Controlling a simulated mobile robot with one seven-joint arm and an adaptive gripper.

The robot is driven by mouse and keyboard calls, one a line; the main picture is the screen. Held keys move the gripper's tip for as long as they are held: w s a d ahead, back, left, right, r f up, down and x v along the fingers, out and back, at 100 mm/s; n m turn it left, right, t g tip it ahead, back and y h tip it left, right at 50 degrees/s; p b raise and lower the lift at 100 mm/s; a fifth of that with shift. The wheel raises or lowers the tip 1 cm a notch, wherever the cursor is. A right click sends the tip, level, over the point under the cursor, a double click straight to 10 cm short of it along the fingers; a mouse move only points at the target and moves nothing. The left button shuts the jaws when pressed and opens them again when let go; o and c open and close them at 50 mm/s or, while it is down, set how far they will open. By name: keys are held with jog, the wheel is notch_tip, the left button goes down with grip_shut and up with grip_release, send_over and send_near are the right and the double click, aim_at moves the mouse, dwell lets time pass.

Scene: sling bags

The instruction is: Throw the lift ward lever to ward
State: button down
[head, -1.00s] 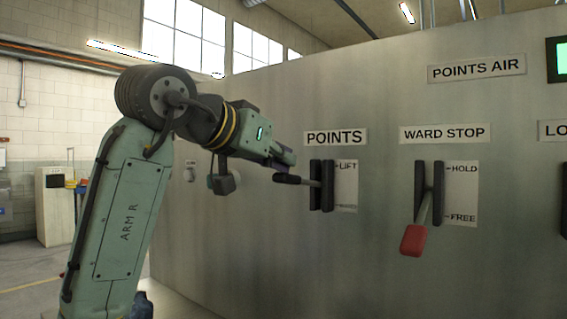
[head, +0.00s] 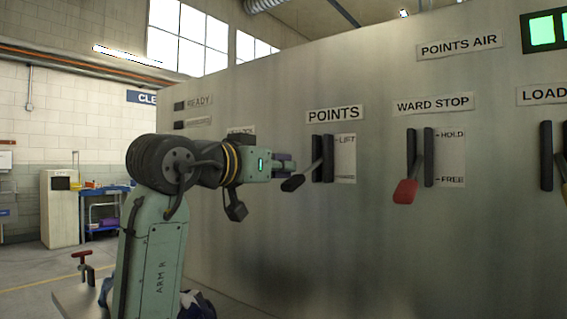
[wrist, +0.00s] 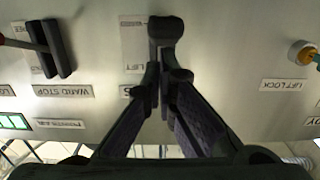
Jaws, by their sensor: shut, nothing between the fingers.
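The POINTS lever (head: 293,184) has a black handle on a metal rod between two black rails. Its plate (head: 345,158) reads LIFT at the top; the lower word is too small to read. The lever slants out and down to the left. My gripper (head: 292,166) is shut and empty, just above the handle in the head view. In the wrist view, which shows the panel upside down, my gripper's closed fingertips (wrist: 163,78) are close to the black handle (wrist: 166,27); I cannot tell whether they touch it.
The WARD STOP lever (head: 405,190) with a red handle is to the right, pointing down. Another lever (head: 547,155) stands under the LOAD label. A round yellow-ringed knob (wrist: 302,52) shows in the wrist view. The panel face below the levers is clear.

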jog(key=shift+f, duration=0.85)
jog(key=shift+w+d+f+b, duration=0.1)
jog(key=shift+f+b, duration=0.05)
jog(key=shift+b, duration=0.15)
